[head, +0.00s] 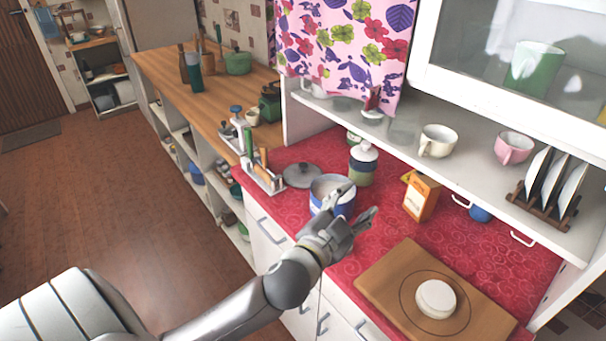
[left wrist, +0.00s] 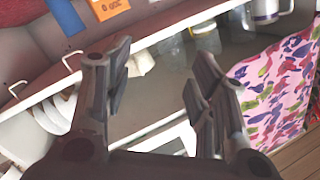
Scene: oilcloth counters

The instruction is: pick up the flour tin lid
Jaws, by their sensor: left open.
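A round grey lid with a small knob (head: 302,175) lies flat on the red oilcloth, just left of an open blue tin (head: 332,193) with pale contents. I take this lid to be the flour tin lid; no label shows. My left gripper (head: 358,203) is open and empty, in front of the blue tin's right side in the head view and right of the lid. Its spread fingers also show in the left wrist view (left wrist: 155,68), with nothing between them. The lid does not show clearly there. My right gripper is not in view.
A white-lidded jar (head: 363,163) stands behind the blue tin, and an orange box (head: 421,198) to its right. A utensil rack (head: 262,178) is left of the lid. A wooden board (head: 385,280) carries a round white object (head: 436,299). A shelf (head: 470,160) overhangs the counter's back.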

